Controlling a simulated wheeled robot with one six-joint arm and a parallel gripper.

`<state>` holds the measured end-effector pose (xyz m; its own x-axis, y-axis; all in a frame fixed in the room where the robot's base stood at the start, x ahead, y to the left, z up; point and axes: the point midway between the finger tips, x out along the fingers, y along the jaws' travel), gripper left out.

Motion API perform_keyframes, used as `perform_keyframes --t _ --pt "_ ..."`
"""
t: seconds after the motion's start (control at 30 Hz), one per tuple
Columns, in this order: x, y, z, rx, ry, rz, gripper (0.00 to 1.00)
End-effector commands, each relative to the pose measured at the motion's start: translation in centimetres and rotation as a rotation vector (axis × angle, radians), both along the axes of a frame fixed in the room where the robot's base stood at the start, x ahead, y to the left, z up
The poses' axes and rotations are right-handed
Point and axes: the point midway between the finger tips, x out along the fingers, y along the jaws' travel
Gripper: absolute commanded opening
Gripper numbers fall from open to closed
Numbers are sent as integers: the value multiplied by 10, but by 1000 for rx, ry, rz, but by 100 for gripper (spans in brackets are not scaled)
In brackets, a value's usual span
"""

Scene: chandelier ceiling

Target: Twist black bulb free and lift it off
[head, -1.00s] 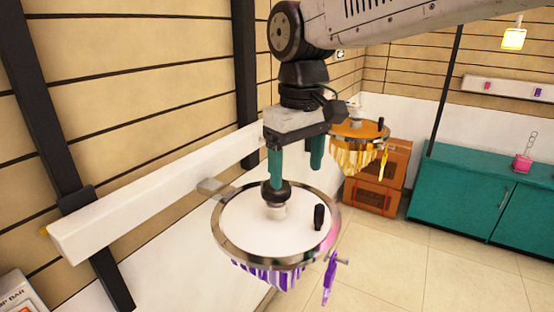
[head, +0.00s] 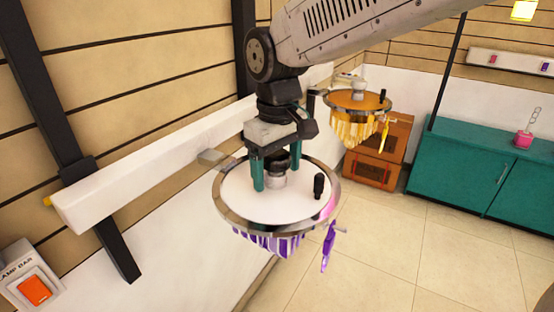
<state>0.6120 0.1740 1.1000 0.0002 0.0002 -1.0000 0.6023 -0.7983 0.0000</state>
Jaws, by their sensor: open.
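The black bulb (head: 277,161) is a dark round piece in a light grey socket (head: 275,181) at the middle of the near white lamp disc (head: 238,198). The disc has a metal rim and purple hanging crystals. My gripper (head: 273,178) points down over the disc, open. One teal finger is left of the bulb and the other is to its right and farther back. The bulb sits between them, partly hidden under the gripper body. I cannot tell whether either finger touches it.
A black peg (head: 319,186) stands on the disc's right side, and a purple pendant (head: 328,247) hangs off the rim. A white beam (head: 130,180) runs behind. A second, amber lamp (head: 358,102) hangs farther back. An orange switch (head: 34,289) is lower left. Teal cabinets (head: 465,180) stand right.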

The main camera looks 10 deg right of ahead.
Motion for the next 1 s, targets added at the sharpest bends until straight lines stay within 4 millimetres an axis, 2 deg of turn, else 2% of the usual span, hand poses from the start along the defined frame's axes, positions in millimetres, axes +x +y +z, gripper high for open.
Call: perform_keyframes --t 0.1,0.13,0.2,0.3,0.47,0.73,1.0 --pt "0 0 0 0 0 0 76" --pt "0 0 0 0 0 0 71" --pt "0 0 0 0 0 0 51" --pt "0 0 0 0 0 0 28" --pt "0 0 0 0 0 34 28" --pt "0 0 0 0 0 312 28" --pt "0 0 0 0 0 332 28"
